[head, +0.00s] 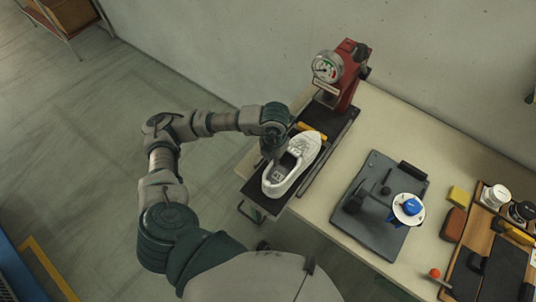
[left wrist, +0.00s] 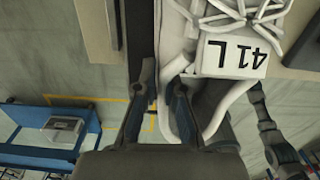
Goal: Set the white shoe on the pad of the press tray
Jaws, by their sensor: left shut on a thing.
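The white shoe (head: 304,149) is over the dark press tray (head: 256,196), lying lengthwise along it with its toe toward the press. I cannot tell whether its sole touches the tray, and the pad is hidden beneath it. My left gripper (head: 273,156) is at the shoe's left side, near the heel opening, shut on the shoe's edge. My right gripper is not in view.
A dark grey plate fixture (head: 372,222) with a blue-topped white disc (head: 409,207) is to the right. Wooden trays with small items are farther right.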

